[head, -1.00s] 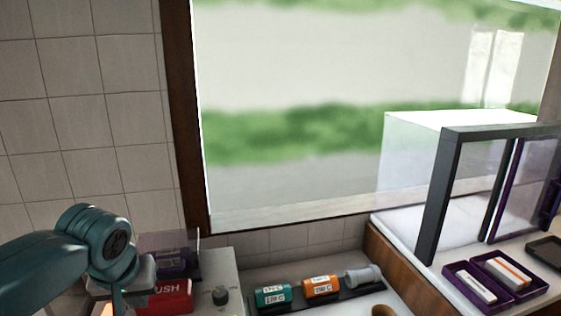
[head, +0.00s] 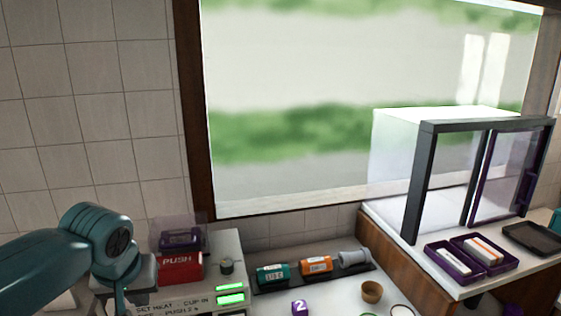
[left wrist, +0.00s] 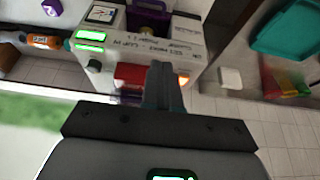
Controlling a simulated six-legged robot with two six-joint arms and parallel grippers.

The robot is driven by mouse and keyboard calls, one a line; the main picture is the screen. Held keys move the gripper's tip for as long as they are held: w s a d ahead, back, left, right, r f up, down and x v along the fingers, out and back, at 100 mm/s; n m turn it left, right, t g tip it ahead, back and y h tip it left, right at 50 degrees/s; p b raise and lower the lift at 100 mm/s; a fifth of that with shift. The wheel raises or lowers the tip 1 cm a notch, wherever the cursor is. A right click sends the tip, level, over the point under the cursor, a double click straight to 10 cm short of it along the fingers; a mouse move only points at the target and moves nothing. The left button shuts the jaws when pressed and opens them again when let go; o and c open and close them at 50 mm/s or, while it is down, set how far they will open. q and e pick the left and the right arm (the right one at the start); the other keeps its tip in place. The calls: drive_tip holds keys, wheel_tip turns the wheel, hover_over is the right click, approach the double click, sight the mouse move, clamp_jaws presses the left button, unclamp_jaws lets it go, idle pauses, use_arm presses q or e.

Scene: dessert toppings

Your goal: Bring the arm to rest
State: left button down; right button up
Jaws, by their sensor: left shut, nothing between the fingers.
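My left arm comes in from the left in the head view, and its wrist is in front of the machine with the red PUSH block. The left gripper (head: 121,303) points down there, and its tips are at or below the bottom edge of the picture. In the left wrist view the gripper's two fingers (left wrist: 165,84) are together with nothing between them, in front of the machine. My right gripper is not in view.
The machine has a red PUSH block (head: 180,271) and lit green displays (head: 230,293). Teal (head: 272,274) and orange (head: 316,264) canisters lie behind a purple numbered cube (head: 299,307) and a brown cup (head: 372,291). Purple trays (head: 446,268) stand at the right.

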use_arm(q)
drive_tip(key=s+d+f+m+g+h+b, duration=0.1)
drive_tip(key=s+d+f, duration=0.15)
drive_tip(key=f, duration=0.85)
drive_tip(key=s+d+f+g+h+b, duration=0.15)
drive_tip(key=d+f, duration=0.25)
drive_tip(key=f, duration=0.7)
drive_tip(key=s+d+f+m+h+b, duration=0.15)
drive_tip(key=d+f, duration=0.25)
drive_tip(key=f, duration=0.8)
drive_tip(key=s+d+f+n+g+h+b, duration=0.1)
drive_tip(key=s+d+f, duration=0.2)
drive_tip(key=s+f, duration=1.1)
drive_tip(key=shift+s+f+n+b, duration=0.3)
drive_tip(key=shift+s+n+b, duration=0.05)
drive_tip(key=shift+s, duration=0.65)
drive_tip(key=shift+s+g, duration=0.1)
drive_tip(key=shift+g, duration=0.15)
